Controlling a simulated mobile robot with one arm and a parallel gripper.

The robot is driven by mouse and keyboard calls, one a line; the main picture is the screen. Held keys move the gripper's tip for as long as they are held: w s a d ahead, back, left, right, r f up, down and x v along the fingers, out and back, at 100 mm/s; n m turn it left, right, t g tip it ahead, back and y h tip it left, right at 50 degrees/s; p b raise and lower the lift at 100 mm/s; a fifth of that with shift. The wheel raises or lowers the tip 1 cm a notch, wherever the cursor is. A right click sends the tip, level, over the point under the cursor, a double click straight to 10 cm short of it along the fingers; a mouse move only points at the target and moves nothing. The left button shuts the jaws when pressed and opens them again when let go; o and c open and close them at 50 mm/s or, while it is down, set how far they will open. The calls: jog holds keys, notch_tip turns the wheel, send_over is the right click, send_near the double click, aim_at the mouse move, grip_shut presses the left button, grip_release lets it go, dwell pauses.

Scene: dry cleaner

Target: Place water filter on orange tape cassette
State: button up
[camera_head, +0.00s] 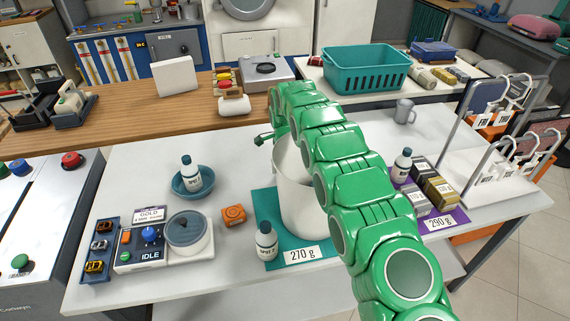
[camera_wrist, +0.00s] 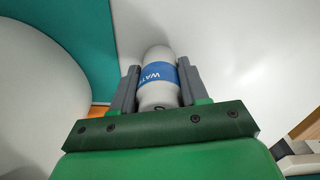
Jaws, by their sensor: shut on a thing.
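The water filter (camera_wrist: 157,90) is a white cylinder with a blue band lettered "WAT". In the wrist view my gripper (camera_wrist: 158,76) is shut on it, a grey finger on each side. The orange tape cassette (camera_head: 233,216) lies flat on the white table in the head view, left of the teal mat, with nothing on top. A small orange patch (camera_wrist: 98,111) shows behind the left finger in the wrist view; I cannot tell if it is the cassette. In the head view my green arm and the white pot hide most of the gripper, and the filter cannot be made out.
A tall white pot (camera_head: 303,205) and a bottle (camera_head: 266,241) stand on the teal mat (camera_head: 264,201). A blue bowl (camera_head: 187,191) holds another bottle. A control box (camera_head: 137,254) with a round lidded dish stands left of the cassette. Bare table lies in front.

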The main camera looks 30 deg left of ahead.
notch_tip(320, 180, up, 9)
jog(key=shift+a+r, duration=0.1)
jog(key=shift+r, duration=0.05)
jog(key=shift+s+a+r, duration=0.15)
jog(key=shift+s+r, duration=0.55)
jog(key=shift+s, duration=0.05)
jog(key=s+d+r+n, duration=0.2)
jog(key=s+d, duration=0.1)
jog(key=s, duration=0.7)
jog(key=s+d+r+n, duration=0.2)
jog(key=s+d, duration=0.1)
jog(key=s, duration=0.8)
jog(key=s+d+r+n, duration=0.2)
jog(key=s+d, duration=0.2)
jog(key=s, duration=0.6)
send_near(233, 212)
jog(key=shift+s+d, duration=0.3)
jog(key=shift+d, duration=0.15)
jog(key=shift+w+a+f, duration=0.3)
jog(key=shift+a+f, duration=0.2)
jog(key=shift+f, duration=1.75)
